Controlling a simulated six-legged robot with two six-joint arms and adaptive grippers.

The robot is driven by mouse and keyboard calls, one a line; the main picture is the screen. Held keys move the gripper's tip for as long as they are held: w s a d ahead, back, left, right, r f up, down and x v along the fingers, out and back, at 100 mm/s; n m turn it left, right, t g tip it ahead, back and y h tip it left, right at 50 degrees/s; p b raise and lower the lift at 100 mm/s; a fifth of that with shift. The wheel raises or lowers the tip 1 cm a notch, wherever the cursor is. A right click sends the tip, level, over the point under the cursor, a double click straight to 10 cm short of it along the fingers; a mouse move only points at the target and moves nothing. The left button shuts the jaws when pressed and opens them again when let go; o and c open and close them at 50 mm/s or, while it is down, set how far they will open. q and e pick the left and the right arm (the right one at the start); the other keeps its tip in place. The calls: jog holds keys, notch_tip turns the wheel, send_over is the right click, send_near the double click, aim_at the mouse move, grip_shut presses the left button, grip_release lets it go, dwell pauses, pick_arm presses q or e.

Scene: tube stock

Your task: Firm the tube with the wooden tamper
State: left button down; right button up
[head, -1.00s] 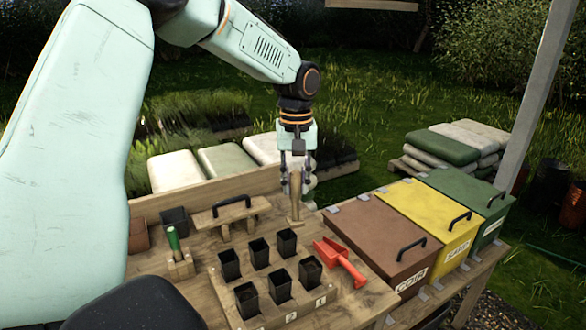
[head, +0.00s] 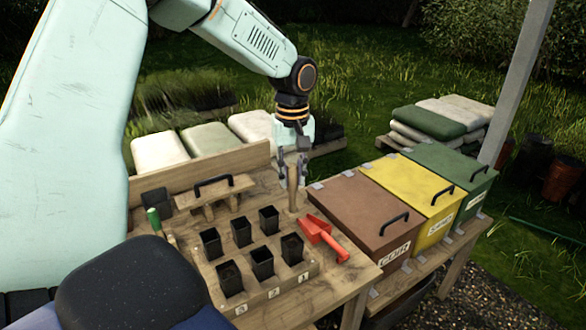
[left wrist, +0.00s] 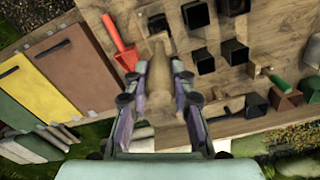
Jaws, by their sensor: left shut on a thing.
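The wooden tamper (head: 293,196) stands upright on the bench behind the tubes. My left gripper (head: 292,172) points down from above and is shut on the tamper's upper part. The left wrist view shows the tamper (left wrist: 158,84) between the two fingers (left wrist: 158,72). Several black square tubes stand in two rows in a wooden rack (head: 283,291) numbered 1, 2 and 3 along its front. The front-right tube (head: 291,250) looks filled with dark brown material; the fill of the others is hard to tell. My right gripper is not in view.
A red scoop (head: 324,236) lies right of the tubes. A wooden board with a black handle (head: 213,190) and a green-handled tool (head: 153,218) are at the left. Brown (head: 365,212), yellow (head: 413,190) and green (head: 450,172) lidded bins stand at the right.

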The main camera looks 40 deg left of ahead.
aim_at(293, 191)
pick_arm(q)
jog(key=shift+w+a+f, duration=0.1)
jog(key=shift+a+f, duration=0.05)
jog(key=shift+f, duration=0.55)
jog(key=shift+s+f+b, duration=0.25)
jog(key=shift+f+b, duration=0.45)
jog(key=shift+b, duration=0.35)
jog(key=shift+f+b, duration=0.5)
jog(key=shift+b, duration=0.05)
jog(key=shift+w+f, duration=0.3)
jog(key=shift+f, duration=0.45)
jog(key=shift+s+f+b, duration=0.25)
jog(key=shift+f+b, duration=0.2)
jog(key=shift+f, duration=0.15)
jog(key=shift+w+f, duration=0.1)
jog(key=shift+w, duration=0.1)
jog(key=shift+s, duration=0.2)
